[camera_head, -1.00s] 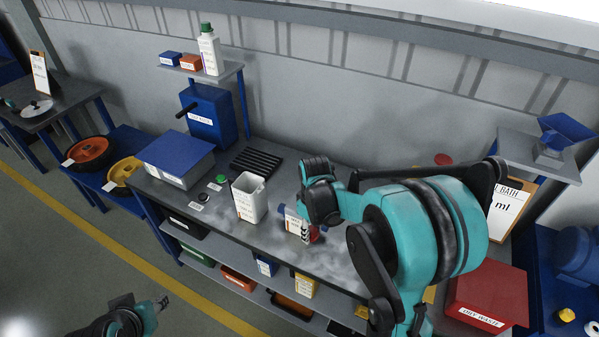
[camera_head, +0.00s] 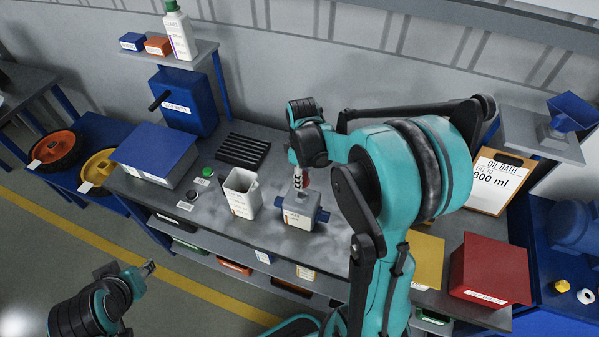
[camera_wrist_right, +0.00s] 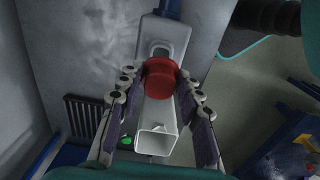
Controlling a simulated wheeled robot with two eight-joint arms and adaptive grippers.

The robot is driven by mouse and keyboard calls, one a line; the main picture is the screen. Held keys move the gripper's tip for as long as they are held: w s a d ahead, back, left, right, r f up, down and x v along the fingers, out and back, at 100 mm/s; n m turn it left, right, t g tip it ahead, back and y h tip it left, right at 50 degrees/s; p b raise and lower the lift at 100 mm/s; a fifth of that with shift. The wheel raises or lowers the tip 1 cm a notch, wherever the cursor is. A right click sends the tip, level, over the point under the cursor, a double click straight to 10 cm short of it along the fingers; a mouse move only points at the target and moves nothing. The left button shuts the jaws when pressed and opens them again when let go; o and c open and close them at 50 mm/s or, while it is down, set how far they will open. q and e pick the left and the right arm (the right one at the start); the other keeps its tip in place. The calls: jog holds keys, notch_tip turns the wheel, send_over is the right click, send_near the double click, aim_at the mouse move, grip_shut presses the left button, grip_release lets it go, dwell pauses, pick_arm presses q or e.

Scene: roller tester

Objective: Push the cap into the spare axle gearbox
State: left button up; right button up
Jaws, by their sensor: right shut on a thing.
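The spare axle gearbox (camera_head: 298,219) is a grey box with blue axle ends and a white label, standing on the bench in the head view. Its grey top (camera_wrist_right: 172,38) shows beneath the cap in the right wrist view. My right gripper (camera_head: 299,184) points down right over the gearbox. It is shut on the red cap (camera_wrist_right: 161,76), which sits between its fingertips; only a bit of red shows in the head view. Whether the cap touches the gearbox I cannot tell. My left gripper (camera_head: 147,269) hangs away from the bench at lower left, its fingers too small to judge.
A white open container (camera_head: 241,193) stands close left of the gearbox. Further left are a green button (camera_head: 207,171), a black ribbed grate (camera_head: 243,150) and a blue-lidded box (camera_head: 154,152). A red bin (camera_head: 490,270) and an oil bath clipboard (camera_head: 502,182) are at right.

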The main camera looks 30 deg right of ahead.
aim_at(302, 198)
jog(key=shift+s+r, duration=0.1)
jog(key=shift+s, duration=0.05)
jog(key=shift+w+f, duration=0.25)
jog(key=shift+f, duration=0.05)
jog(key=shift+s+f+b, duration=0.15)
jog(key=shift+f+b, duration=0.55)
jog(key=shift+b, duration=0.2)
jog(key=shift+f+b, duration=1.35)
jog(key=shift+f, duration=0.25)
jog(key=shift+f+b, duration=0.85)
jog(key=shift+f, duration=0.1)
jog(key=o, duration=1)
jog(key=shift+r, duration=0.1)
notch_tip(302, 198, up, 12)
jog(key=shift+f, duration=0.1)
